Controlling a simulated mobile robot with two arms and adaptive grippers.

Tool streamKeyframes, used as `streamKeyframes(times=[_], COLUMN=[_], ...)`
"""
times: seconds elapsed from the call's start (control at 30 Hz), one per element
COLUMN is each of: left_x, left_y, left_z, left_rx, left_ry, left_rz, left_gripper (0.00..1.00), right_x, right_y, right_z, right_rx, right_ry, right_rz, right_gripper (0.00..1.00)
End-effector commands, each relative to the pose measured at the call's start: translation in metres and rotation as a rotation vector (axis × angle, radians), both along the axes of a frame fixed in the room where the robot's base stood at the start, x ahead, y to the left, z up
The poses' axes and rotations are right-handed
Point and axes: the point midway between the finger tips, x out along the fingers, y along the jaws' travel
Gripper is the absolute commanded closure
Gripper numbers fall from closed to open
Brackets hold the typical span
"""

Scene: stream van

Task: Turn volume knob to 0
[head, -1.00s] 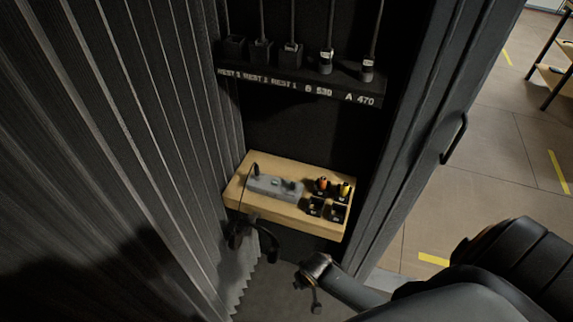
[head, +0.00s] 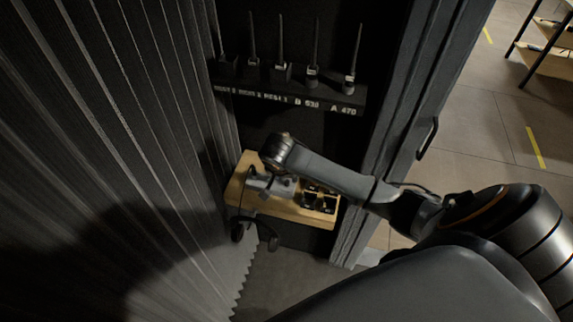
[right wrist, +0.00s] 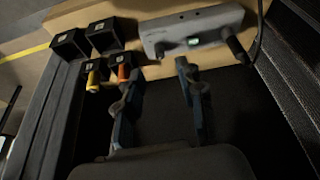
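No volume knob can be made out clearly. Several radios with long antennas stand in the dark labelled rack (head: 290,97); the one at "A 470" (head: 350,78) is at its right end and the one at "B 530" (head: 313,72) is beside it. My right arm reaches over the wooden shelf (head: 300,214) below the rack. In the right wrist view, my right gripper (right wrist: 157,95) is open and empty, with its two fingers apart near the shelf's edge. A grey box (right wrist: 192,30) with plugs lies on the shelf just beyond the fingertips. My left gripper is out of view.
Black square holders (right wrist: 104,36) stand beside the grey box, two with yellow and orange pieces. A black headset (head: 268,236) hangs under the shelf. A ribbed wall (head: 130,130) is close on the left; a door frame with a handle (head: 428,138) is on the right.

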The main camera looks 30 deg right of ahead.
Motion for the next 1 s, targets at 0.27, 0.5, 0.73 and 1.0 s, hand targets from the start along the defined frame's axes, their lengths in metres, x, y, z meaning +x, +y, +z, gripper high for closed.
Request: streamKeyframes(times=[0.27,0.5,0.73,1.0], left_x=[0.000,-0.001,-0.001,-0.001], left_y=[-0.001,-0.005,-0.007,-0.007], left_z=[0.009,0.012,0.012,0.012], left_rx=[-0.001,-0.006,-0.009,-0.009], left_ry=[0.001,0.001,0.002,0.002], left_rz=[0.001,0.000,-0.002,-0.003], left_gripper=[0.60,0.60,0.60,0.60], right_x=[0.013,0.018,0.019,0.019], right_y=[-0.013,-0.017,-0.018,-0.018], right_z=[-0.043,-0.061,-0.063,-0.063], right_rx=[-0.001,0.001,0.001,0.001], right_ry=[0.002,-0.001,-0.001,-0.001], right_rz=[-0.001,0.001,0.002,0.002], right_gripper=[0.62,0.62,0.62,0.94])
